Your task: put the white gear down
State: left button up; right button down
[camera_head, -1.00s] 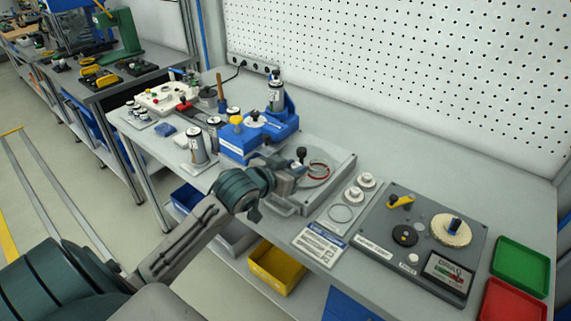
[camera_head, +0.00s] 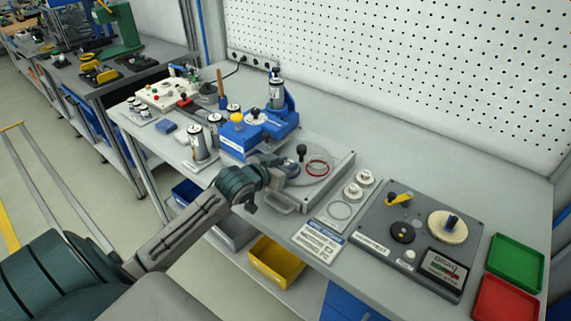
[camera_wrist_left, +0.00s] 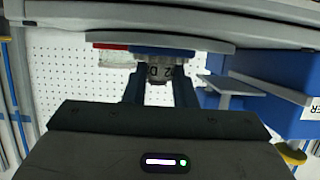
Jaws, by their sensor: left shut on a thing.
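My left gripper (camera_head: 288,174) reaches over the near left part of a grey fixture plate (camera_head: 338,180) on the bench. In the head view the gripper mostly hides this part. I cannot tell whether it touches the plate. My right gripper is not in view.
The plate carries a black knob (camera_head: 301,150) and a red ring (camera_head: 318,168). Two white round parts (camera_head: 352,191) lie on a strip to the right. Beyond are a grey test panel (camera_head: 376,222), a green tray (camera_head: 515,262) and a red tray (camera_head: 505,300). A blue fixture (camera_head: 240,137) stands behind left.

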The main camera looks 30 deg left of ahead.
pick_arm(q)
jog(key=o, duration=0.8)
jog(key=shift+c, duration=0.2)
jog(key=shift+o, duration=1.1)
jog(key=shift+s+r, duration=0.15)
jog(key=shift+s, duration=0.2)
jog(key=p+v, duration=0.1)
jog(key=v, duration=1)
jog(key=shift+s+r, duration=0.1)
jog(key=shift+r, duration=0.05)
